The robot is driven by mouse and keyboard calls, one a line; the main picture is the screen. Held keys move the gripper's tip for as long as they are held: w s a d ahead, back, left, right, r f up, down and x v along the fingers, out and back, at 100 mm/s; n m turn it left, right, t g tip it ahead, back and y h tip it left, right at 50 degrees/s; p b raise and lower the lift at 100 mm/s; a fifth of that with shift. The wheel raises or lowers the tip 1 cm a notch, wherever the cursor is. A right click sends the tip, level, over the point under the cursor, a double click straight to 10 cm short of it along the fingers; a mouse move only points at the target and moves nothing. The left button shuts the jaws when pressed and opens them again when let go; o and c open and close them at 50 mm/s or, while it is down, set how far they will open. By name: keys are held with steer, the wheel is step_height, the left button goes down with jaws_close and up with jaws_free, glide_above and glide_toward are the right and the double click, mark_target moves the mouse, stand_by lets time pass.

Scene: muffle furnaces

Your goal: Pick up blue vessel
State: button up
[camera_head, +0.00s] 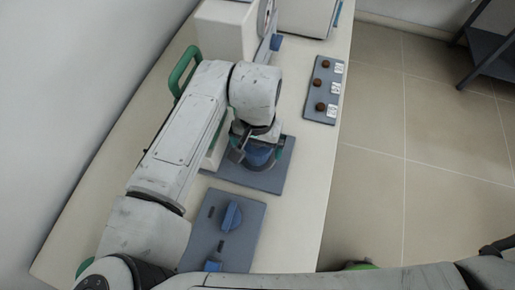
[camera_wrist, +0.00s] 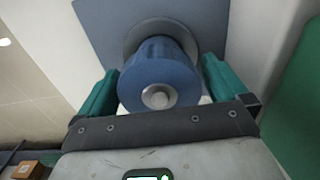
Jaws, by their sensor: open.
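The blue vessel (camera_head: 259,159) stands on a blue-grey mat (camera_head: 217,178) on the long table, partly hidden under my gripper (camera_head: 254,147) in the head view. In the wrist view the vessel (camera_wrist: 155,75) is a blue cylinder with a round pale metal knob on its top, on a round grey base. My gripper (camera_wrist: 160,72) is open, with one green finger on each side of the vessel. Whether the fingers touch it I cannot tell.
Another blue-grey board (camera_head: 243,241) with blue pieces lies nearer on the table. A dark panel (camera_head: 313,103) with several brown knobs lies near the right edge. A white box (camera_head: 226,28) stands behind. A green handle (camera_head: 184,72) is on the left.

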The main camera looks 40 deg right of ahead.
steer(key=shift+c, duration=0.3)
steer(key=c, duration=1.2)
steer(key=shift+c, duration=0.3)
steer(key=shift+r, duration=0.15)
